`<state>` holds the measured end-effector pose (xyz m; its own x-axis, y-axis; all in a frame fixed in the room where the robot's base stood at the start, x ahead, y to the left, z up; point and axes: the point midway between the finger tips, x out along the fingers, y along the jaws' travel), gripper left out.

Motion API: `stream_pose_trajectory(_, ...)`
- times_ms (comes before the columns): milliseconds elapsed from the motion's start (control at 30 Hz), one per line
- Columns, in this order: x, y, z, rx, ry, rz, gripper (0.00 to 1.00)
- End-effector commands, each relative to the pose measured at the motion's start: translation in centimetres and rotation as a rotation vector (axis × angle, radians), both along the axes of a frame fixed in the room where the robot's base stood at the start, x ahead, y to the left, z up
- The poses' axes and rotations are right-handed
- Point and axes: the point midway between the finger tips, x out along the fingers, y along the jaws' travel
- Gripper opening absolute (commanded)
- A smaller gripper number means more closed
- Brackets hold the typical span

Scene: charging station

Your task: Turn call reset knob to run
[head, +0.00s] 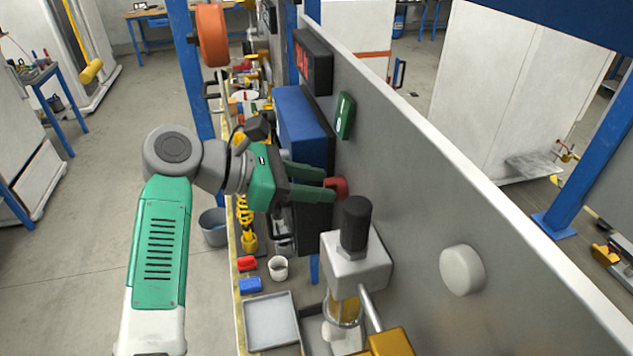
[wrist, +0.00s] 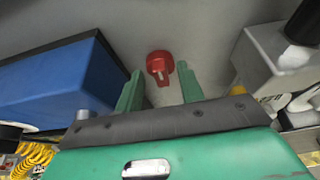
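A red knob (head: 336,187) sits on the grey upright panel (head: 430,220). In the wrist view the knob (wrist: 159,64) is round with a raised grip bar and a small pale mark on it. My gripper (head: 325,183) reaches toward the panel with its green fingers close to the knob. In the wrist view my gripper (wrist: 160,70) is open, one finger on each side of the knob with visible gaps. I cannot tell whether the fingertips reach past the knob's face. Any printed labels around the knob are not readable.
A blue box (wrist: 55,85) is left of my fingers, and a grey block unit with a black cap (head: 355,258) is to the right. A green plate (head: 345,115) and a white round button (head: 462,270) are on the panel. Trays and small parts lie on the bench below.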

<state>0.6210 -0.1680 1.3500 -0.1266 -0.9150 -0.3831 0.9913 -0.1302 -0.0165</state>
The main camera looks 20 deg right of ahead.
Motion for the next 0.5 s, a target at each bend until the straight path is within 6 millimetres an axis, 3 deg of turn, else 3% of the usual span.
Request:
stream_pose_trajectory(300, 0.8, 5.6, 2.3, 0.001, 0.0, 0.002, 0.38)
stream_pose_trajectory(500, 0.9, 6.6, 2.7, 0.0, 0.001, 0.0, 0.38)
